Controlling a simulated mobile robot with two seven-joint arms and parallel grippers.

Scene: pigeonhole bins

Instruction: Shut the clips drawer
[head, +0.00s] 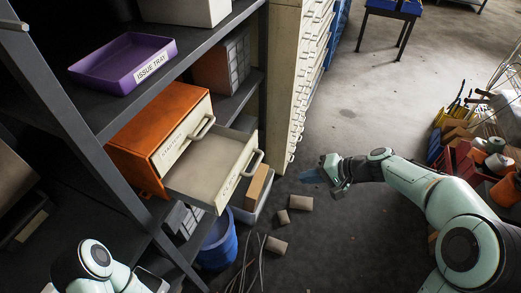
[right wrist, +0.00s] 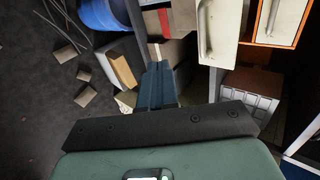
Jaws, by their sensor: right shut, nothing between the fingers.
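An orange cabinet (head: 128,132) with two drawers stands on a shelf at the left of the head view. Its upper drawer (head: 180,140) is shut. Its lower drawer, the clips drawer (head: 212,170), is pulled far out and looks empty; its front label is too small to read surely. The open drawer's pale front (right wrist: 222,25) and handle also show in the right wrist view. My right gripper (head: 309,177) is shut and empty, right of the drawer front and apart from it. Its blue fingers (right wrist: 157,85) show in the right wrist view. My left gripper is out of sight.
A purple issue tray (head: 125,62) is on the shelf above. A blue bin (head: 217,243) and a pale box with cardboard (head: 258,188) stand below the open drawer. Small blocks (head: 277,245) lie on the floor. A tall cream cabinet (head: 290,85) stands behind.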

